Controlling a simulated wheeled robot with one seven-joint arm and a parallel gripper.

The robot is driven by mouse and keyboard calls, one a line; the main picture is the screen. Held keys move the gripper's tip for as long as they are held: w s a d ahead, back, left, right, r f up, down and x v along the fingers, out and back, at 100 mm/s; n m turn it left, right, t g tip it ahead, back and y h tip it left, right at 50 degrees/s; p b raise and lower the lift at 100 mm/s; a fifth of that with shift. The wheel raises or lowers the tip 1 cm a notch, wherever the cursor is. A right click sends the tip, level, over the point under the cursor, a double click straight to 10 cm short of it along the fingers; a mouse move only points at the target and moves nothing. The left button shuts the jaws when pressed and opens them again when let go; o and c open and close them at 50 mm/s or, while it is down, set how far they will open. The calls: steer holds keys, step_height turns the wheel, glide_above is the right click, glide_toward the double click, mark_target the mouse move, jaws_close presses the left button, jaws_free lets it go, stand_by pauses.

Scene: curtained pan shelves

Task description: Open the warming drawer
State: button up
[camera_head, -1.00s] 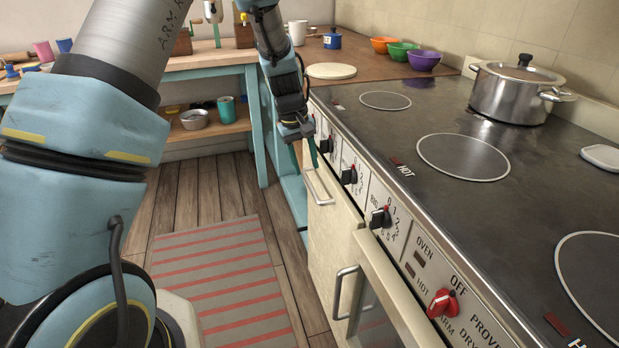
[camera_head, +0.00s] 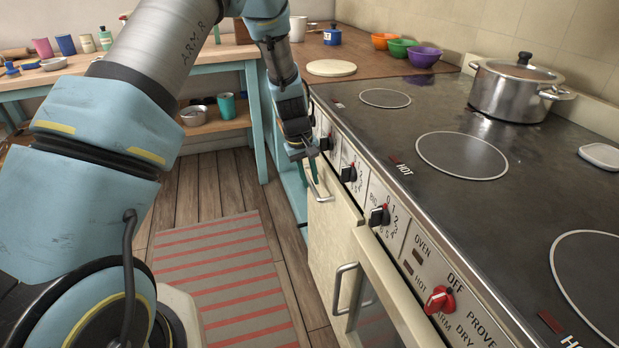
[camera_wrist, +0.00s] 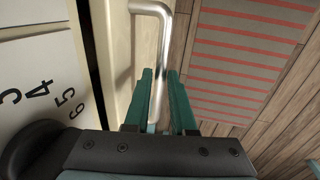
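A cream drawer or door front (camera_head: 331,232) sits below the knob panel at the far end of the stove, and it looks shut. Its metal bar handle (camera_head: 318,187) is near its top; the handle also shows in the wrist view (camera_wrist: 157,45). My gripper (camera_head: 309,177) is at this handle. In the wrist view its teal fingers (camera_wrist: 160,88) stand on either side of the bar, with a narrow gap between them. Firm contact with the bar cannot be made out.
A glass-fronted oven door (camera_head: 385,300) with its own handle (camera_head: 340,288) is nearer me. Knobs (camera_head: 379,216) line the panel just above the fronts. A steel pot (camera_head: 518,90) stands on the stovetop. The striped rug (camera_head: 225,285) and wooden floor to the left are clear.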

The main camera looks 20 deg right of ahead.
jaws_close()
stand_by(1.0)
